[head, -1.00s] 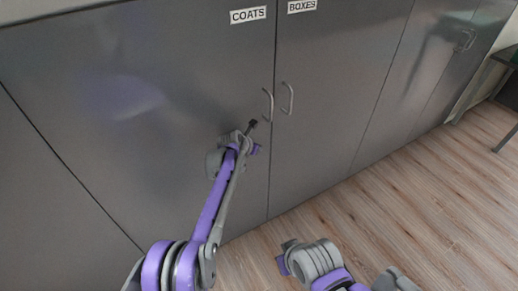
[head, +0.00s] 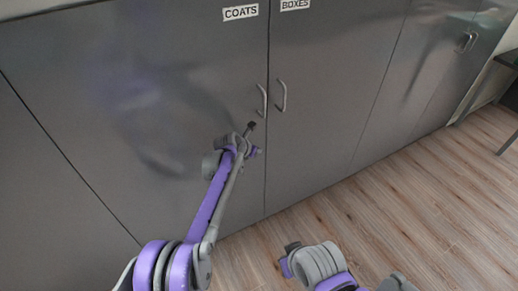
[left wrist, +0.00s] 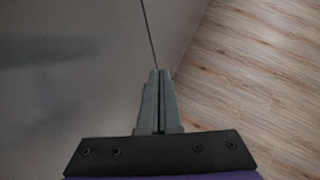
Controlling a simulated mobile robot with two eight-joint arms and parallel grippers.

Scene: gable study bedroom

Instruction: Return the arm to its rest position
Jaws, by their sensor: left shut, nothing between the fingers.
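My left arm comes in from the lower left of the head view, purple and grey. Its gripper (head: 250,127) is in front of the grey cabinet, just below the handle of the door labelled COATS (head: 262,101). In the left wrist view the two grey fingers (left wrist: 158,100) are together with nothing between them. A dark door seam runs up from the fingertips there. I cannot tell whether the gripper touches the door. Part of my right arm (head: 318,264) shows at the bottom of the head view; its fingers are not clear.
The grey cabinet doors (head: 330,120) stand shut across the view. The door labelled BOXES has its own handle (head: 282,95). The wooden floor (head: 440,200) is clear at the right. A dark table (head: 507,60) stands at the far right edge.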

